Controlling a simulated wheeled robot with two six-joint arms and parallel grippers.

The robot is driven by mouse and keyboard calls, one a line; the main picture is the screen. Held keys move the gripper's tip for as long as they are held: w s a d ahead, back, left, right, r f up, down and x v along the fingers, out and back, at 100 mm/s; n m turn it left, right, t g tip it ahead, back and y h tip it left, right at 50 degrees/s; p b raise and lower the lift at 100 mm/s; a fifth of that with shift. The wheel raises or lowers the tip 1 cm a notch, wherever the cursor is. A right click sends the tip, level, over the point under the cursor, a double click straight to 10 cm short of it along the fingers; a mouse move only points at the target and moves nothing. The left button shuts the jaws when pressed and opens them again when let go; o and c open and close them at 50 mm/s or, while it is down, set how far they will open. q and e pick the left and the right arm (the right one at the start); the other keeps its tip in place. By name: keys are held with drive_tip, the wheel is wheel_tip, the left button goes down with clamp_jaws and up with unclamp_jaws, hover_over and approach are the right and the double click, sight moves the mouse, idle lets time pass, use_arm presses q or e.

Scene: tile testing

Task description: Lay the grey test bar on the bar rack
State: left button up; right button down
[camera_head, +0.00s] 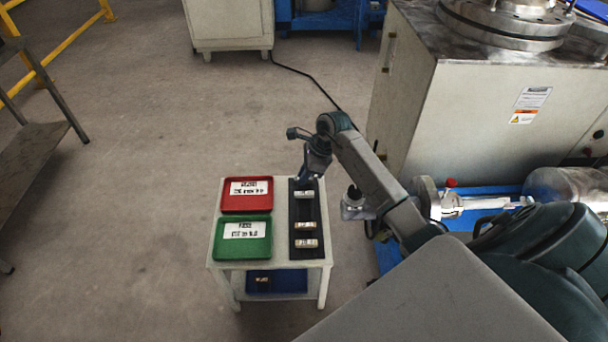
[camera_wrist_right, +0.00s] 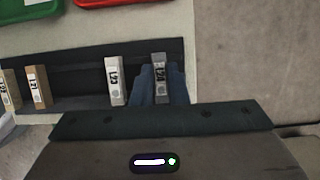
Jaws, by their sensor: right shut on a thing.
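My right gripper (camera_wrist_right: 162,88) is shut on a grey bar (camera_wrist_right: 160,72) with a white label, held upright between its blue fingers. In the head view my right gripper (camera_head: 303,180) is over the far end of the black bar rack (camera_head: 293,210), and the held bar is mostly hidden there. The rack also shows in the wrist view (camera_wrist_right: 78,62). I cannot tell whether the held bar touches the rack. A light grey bar (camera_wrist_right: 115,85) marked like "L23" stands close to the left of my fingers. My left gripper is not in view.
Two more labelled bars, a brown one (camera_wrist_right: 38,85) and another (camera_wrist_right: 10,90), stand farther along the rack. A red tray (camera_head: 247,207) and a green tray (camera_head: 242,256) lie left of the rack on the small white table (camera_head: 213,262). A blue tray (camera_head: 290,284) is below.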

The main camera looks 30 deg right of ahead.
drive_tip(key=shift+f, duration=0.2)
drive_tip(key=c, duration=1.4)
unclamp_jaws()
drive_tip(key=shift+c, duration=0.2)
drive_tip(key=shift+r, duration=0.15)
